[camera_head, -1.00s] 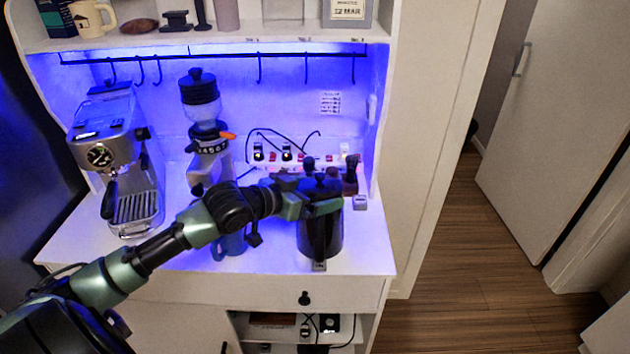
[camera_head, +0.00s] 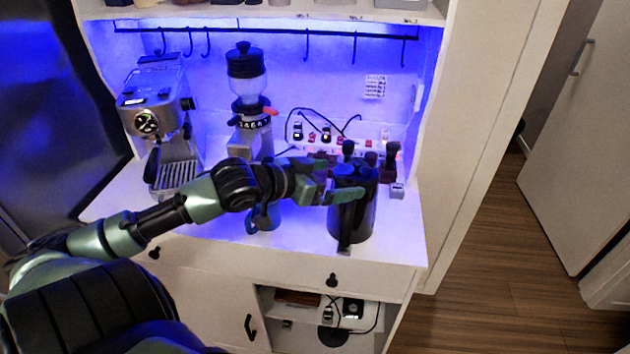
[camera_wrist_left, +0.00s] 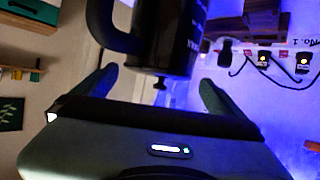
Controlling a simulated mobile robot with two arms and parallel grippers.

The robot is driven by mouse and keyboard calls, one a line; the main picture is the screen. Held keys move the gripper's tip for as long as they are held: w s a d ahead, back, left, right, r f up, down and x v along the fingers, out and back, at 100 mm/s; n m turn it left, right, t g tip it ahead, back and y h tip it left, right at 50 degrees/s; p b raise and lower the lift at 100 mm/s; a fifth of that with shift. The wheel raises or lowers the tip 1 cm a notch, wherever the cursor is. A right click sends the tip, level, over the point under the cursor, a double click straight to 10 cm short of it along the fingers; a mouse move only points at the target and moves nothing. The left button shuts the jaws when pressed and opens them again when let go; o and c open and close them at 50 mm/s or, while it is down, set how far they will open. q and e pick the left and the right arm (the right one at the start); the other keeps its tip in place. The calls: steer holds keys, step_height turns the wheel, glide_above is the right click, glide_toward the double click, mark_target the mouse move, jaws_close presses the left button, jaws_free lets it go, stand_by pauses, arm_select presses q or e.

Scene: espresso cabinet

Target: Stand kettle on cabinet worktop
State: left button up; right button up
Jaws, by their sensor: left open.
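The black kettle (camera_head: 354,216) stands upright on the front right part of the white cabinet worktop (camera_head: 300,232). Its dark handle faces the front edge. In the left wrist view the kettle's dark body (camera_wrist_left: 172,40) and its curved handle fill the top middle, beyond the fingers. My left gripper (camera_head: 338,184) is open at the kettle's upper part, coming from the left. One finger crosses in front of the kettle in the head view. Both fingertips show apart in the left wrist view (camera_wrist_left: 157,88). I cannot tell whether a finger touches the kettle. My right gripper is not in view.
An espresso machine (camera_head: 160,115) and a coffee grinder (camera_head: 247,90) stand to the left. A blue jug (camera_head: 263,217) is partly hidden under my left arm. A power strip with cables (camera_head: 372,143) lies behind the kettle. A hook rail (camera_head: 280,30) runs above.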

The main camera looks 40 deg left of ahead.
arm_select(q)
steer(key=v, duration=0.6)
stand_by(0.6)
